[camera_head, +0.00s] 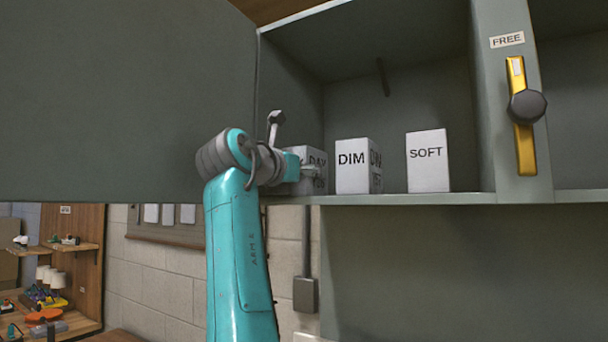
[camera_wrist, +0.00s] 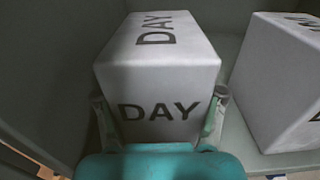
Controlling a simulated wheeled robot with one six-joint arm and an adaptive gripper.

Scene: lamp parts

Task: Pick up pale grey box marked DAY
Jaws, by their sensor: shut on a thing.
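The pale grey box marked DAY (camera_head: 315,158) is on the cabinet shelf at its left end, partly hidden behind my arm. In the wrist view the DAY box (camera_wrist: 162,72) fills the middle, with DAY on its top and front faces. My gripper (camera_wrist: 160,118) is shut on the box, one finger on each side of it. In the head view my gripper (camera_head: 300,172) reaches to the box from the left. I cannot tell whether the box touches the shelf.
A box marked DIM (camera_head: 352,166) stands just right of the DAY box, a small gap apart; it also shows in the wrist view (camera_wrist: 275,85). A box marked SOFT (camera_head: 427,161) stands further right. The open cabinet door (camera_head: 120,100) is at left, the shelf edge (camera_head: 400,199) below.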

